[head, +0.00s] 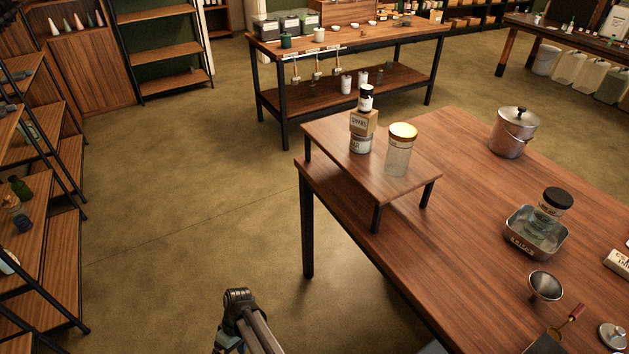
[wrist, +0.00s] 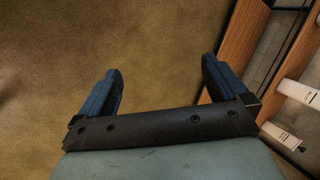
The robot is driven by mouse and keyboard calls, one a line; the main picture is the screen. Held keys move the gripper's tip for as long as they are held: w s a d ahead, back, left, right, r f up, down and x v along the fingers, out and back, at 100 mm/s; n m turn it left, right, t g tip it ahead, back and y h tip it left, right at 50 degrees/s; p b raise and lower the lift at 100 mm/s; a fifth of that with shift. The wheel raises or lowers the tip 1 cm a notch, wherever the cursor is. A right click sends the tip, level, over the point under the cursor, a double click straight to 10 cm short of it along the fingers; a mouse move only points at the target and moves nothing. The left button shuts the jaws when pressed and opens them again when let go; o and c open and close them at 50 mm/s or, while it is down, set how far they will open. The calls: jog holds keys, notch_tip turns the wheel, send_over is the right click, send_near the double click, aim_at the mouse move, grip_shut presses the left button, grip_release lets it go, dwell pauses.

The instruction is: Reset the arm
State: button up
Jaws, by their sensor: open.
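My gripper (wrist: 160,88) shows in the wrist view with its two blue fingers spread wide apart and nothing between them. Below the fingers in that view there is only bare brown floor. In the head view part of my arm (head: 243,315) shows at the bottom, left of the wooden table, over the floor and apart from the furniture. The gripper's fingers cannot be made out in the head view.
The wooden table (head: 480,235) fills the right, bearing a small raised stand (head: 340,140), a lidded metal pail (head: 514,132) and a metal tray (head: 553,247). Shelving (head: 45,215) stands at the left. In the wrist view wooden furniture (wrist: 243,40) with white containers is at the right. The floor between is clear.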

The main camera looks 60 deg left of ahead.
jog(key=w+d+f+m, duration=0.3)
jog(key=w+d+m, duration=0.1)
jog(key=w+d, duration=0.6)
jog(key=w+d+f+m+y, duration=0.1)
jog(key=w+d+f+m, duration=0.2)
jog(key=w+d, duration=0.7)
jog(key=w+d+f+m, duration=0.35)
jog(key=w+d, duration=0.25)
jog(key=w, duration=0.8)
jog(key=w+d+m, duration=0.4)
jog(key=d, duration=0.8)
jog(key=s+d+m+g+y, duration=0.1)
jog(key=s+d+m, duration=0.2)
jog(key=d, duration=1)
jog(key=s+d+m+g+y, duration=0.1)
jog(key=s+d+m, duration=0.3)
jog(key=d, duration=0.8)
jog(key=shift+d+f+m, duration=0.35)
jog(key=shift+f+m, duration=0.1)
jog(key=shift+m, duration=0.5)
